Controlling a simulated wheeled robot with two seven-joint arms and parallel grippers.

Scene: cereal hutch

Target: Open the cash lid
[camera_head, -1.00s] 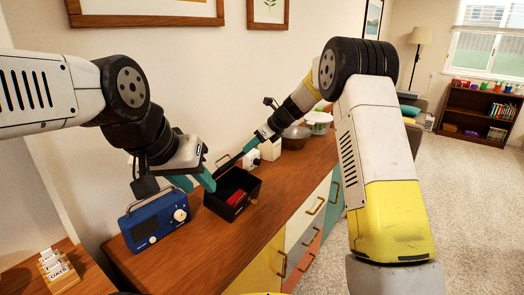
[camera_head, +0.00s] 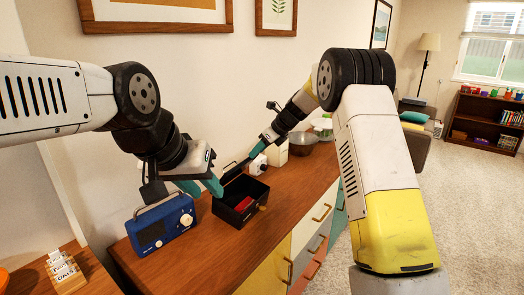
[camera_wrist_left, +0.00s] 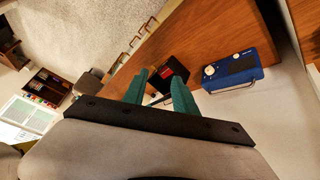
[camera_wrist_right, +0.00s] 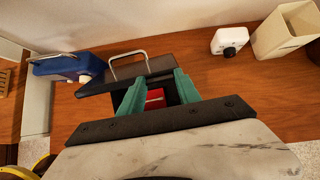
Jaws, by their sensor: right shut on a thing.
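The black cash box (camera_head: 232,217) stands on the wooden cabinet top with its inside showing and a red item (camera_head: 243,203) in it. Its dark lid (camera_head: 236,170) is raised at the back; the lid and its wire handle (camera_wrist_right: 128,62) show in the right wrist view. My right gripper (camera_head: 258,151) is shut on the lid near its right end. My left gripper (camera_head: 203,188) is open and empty, beside the box's left end; its parted teal fingers also show in the left wrist view (camera_wrist_left: 155,92).
A blue radio (camera_head: 160,226) stands left of the box. A small white device (camera_head: 258,164), a cream container (camera_head: 275,152) and a bowl (camera_head: 301,143) are to its right. The wall is close behind. The cabinet top in front of the box is clear.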

